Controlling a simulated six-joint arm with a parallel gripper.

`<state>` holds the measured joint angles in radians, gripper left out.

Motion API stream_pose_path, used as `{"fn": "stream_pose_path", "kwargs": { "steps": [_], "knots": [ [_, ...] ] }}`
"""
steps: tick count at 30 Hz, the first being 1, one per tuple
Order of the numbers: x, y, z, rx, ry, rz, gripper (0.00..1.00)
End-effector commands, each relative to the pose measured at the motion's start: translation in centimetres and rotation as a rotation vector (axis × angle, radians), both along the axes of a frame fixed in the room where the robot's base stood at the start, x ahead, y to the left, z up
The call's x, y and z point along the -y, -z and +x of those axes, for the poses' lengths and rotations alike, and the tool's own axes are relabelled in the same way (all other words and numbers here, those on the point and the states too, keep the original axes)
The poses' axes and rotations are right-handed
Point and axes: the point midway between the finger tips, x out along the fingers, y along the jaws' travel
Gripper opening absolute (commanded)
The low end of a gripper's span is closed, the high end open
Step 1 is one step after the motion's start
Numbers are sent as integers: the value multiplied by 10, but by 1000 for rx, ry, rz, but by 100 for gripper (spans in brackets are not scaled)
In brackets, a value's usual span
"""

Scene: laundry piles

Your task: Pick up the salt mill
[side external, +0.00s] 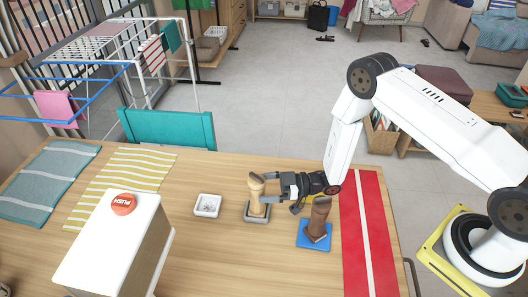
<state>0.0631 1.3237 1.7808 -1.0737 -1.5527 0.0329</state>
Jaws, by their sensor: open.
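A light wooden mill (257,190) stands upright on a small grey tray (256,217) near the middle of the table. A dark brown mill (319,219) stands upright on a blue square tray (314,241) to its right. No label shows which one holds salt; the light one may be the salt mill. My gripper (266,190) is open and reaches in from the right, level, with its fingertips at the light mill's body. I cannot tell whether they touch it. My gripper passes behind and above the dark mill's tray.
A small white dish (207,205) sits left of the light mill. A white box with a red push button (123,204) stands at the front left. A red runner (368,235), a yellow-striped mat (123,182) and a teal mat (48,180) lie flat on the wooden table (220,255).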

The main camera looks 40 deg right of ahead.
Motion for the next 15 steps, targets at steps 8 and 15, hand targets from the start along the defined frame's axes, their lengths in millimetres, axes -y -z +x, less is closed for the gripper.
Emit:
{"fn": "stream_pose_path", "kwargs": {
  "steps": [8,15],
  "knots": [
    [-27,0,16,1,-4,-1,100],
    [-33,0,20,0,0,0,100]
  ]
}}
